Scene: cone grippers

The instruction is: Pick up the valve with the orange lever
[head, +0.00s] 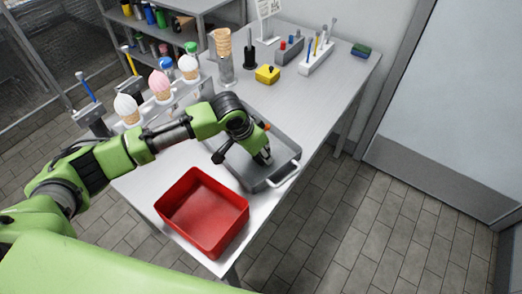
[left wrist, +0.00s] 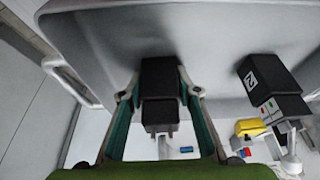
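The grey tray (head: 242,172) lies on the table, and its pale handle (head: 286,174) is at the right. My left gripper (head: 262,157) points down into it. A small orange piece (head: 267,126) shows beside my wrist; I cannot tell whether it is the valve's lever. The valve is not clearly visible. In the left wrist view, the teal-sided finger linkages of my left gripper (left wrist: 159,98) flank black blocks, and I cannot tell whether these are fingertips or a held thing. The tray wall (left wrist: 215,45) fills the upper part. My right gripper is not in view.
An empty red bin (head: 203,210) stands in front of the tray. Behind are a yellow box (head: 267,75), a white rack of tools (head: 317,58) and a stand with cones (head: 161,84). A dark part (head: 222,152) shows over the tray's left side.

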